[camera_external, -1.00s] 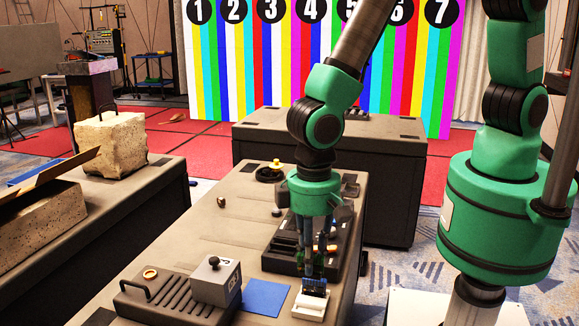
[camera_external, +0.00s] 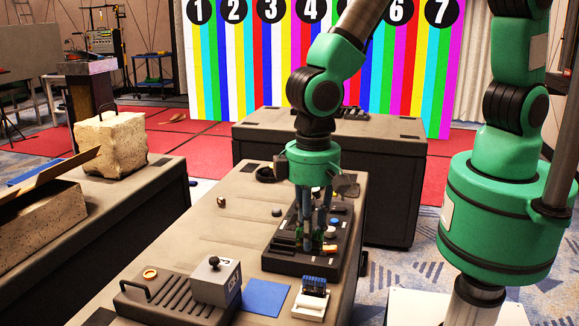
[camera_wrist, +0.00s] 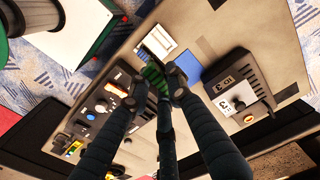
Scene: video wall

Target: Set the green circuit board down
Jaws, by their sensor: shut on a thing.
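The green circuit board (camera_wrist: 154,76) shows in the wrist view between my fingertips, partly covered by them. My gripper (camera_wrist: 152,87) is shut on it. In the external view my gripper (camera_external: 312,248) points down over the near part of a black panel (camera_external: 296,264). Only a little green shows at the fingers there, and I cannot tell the board's height above the panel. A white holder (camera_external: 309,306) with a dark and blue piece (camera_external: 315,286) in it stands just in front of the panel, apart from my fingers.
A blue pad (camera_external: 265,298) lies left of the white holder. A grey box with a knob (camera_external: 215,281) and a dark ribbed case (camera_external: 165,301) stand further left. The black panel carries knobs and buttons. The grey tabletop (camera_external: 225,238) left of the panel is mostly clear.

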